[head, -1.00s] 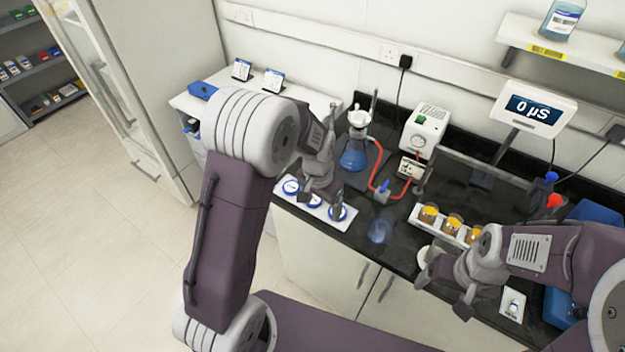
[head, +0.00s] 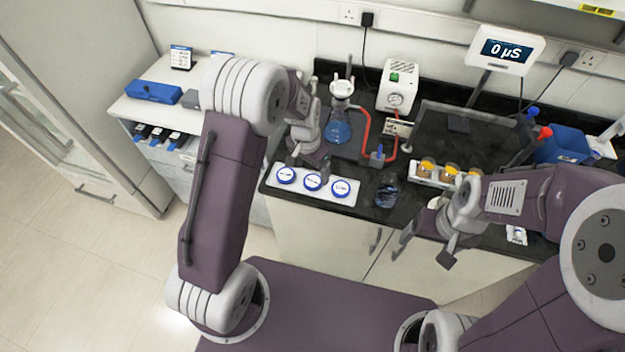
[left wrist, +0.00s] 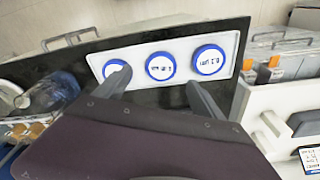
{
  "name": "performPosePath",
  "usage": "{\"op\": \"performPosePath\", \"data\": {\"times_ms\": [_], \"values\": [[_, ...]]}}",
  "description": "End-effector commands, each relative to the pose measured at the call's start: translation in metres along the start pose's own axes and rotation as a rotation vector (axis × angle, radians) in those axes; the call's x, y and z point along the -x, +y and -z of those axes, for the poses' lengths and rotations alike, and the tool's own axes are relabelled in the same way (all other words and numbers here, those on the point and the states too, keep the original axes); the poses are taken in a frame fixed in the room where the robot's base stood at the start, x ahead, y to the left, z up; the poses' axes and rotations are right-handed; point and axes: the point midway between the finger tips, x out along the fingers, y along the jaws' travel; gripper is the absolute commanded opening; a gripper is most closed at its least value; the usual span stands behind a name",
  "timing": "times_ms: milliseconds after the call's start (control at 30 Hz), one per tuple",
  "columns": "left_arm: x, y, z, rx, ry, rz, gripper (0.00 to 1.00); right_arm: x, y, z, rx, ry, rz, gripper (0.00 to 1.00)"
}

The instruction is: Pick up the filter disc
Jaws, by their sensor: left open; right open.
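Three round filter discs with blue rims and white labelled faces lie in a row on a white tray (head: 262,184) at the front edge of the black bench: a left disc (head: 286,175), a middle disc (head: 312,182) and a right disc (head: 341,188). In the left wrist view, the disc (left wrist: 209,60) at the right end reads 0.2 µm, upside down; the other labels are too small to tell. My left gripper (head: 309,166) is open and empty above the tray, its fingers (left wrist: 158,90) spread toward the row. My right gripper (head: 424,252) is open and empty near the bench front.
A flask (head: 338,128) with blue liquid stands behind the tray, joined to a red hose. A clear glass vessel (head: 386,194) stands right of the tray. A rack (head: 424,182) of amber jars is further right. A side unit (head: 135,108) is at the left.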

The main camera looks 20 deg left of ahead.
Motion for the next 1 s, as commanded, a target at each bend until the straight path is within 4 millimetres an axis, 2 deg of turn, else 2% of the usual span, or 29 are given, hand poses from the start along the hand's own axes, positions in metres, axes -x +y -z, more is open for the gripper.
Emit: {"op": "performPosePath", "data": {"times_ms": [167, 400, 667, 800, 900, 1000], "values": [[-0.011, -0.001, 0.0, 0.001, -0.002, -0.001, 0.79, 0.005, 0.0, 0.0, 0.0, 0.0, 0.0, 0.82], [-0.052, -0.002, 0.0, -0.001, -0.002, 0.0, 0.79, 0.015, 0.0, 0.001, 0.0, 0.0, 0.0, 0.82], [-0.057, -0.003, 0.0, 0.0, 0.002, 0.001, 0.79, 0.014, 0.0, 0.001, 0.0, 0.0, 0.0, 0.82], [-0.057, -0.003, 0.0, 0.0, 0.001, 0.001, 0.4, 0.014, 0.0, 0.001, 0.0, 0.0, 0.0, 0.82], [-0.057, -0.003, 0.0, 0.0, 0.001, 0.001, 0.15, 0.014, 0.0, 0.001, 0.0, 0.0, 0.0, 0.82], [-0.057, -0.003, 0.0, 0.0, 0.001, 0.001, 0.15, 0.014, 0.0, 0.001, 0.0, 0.0, 0.0, 0.82]]}}
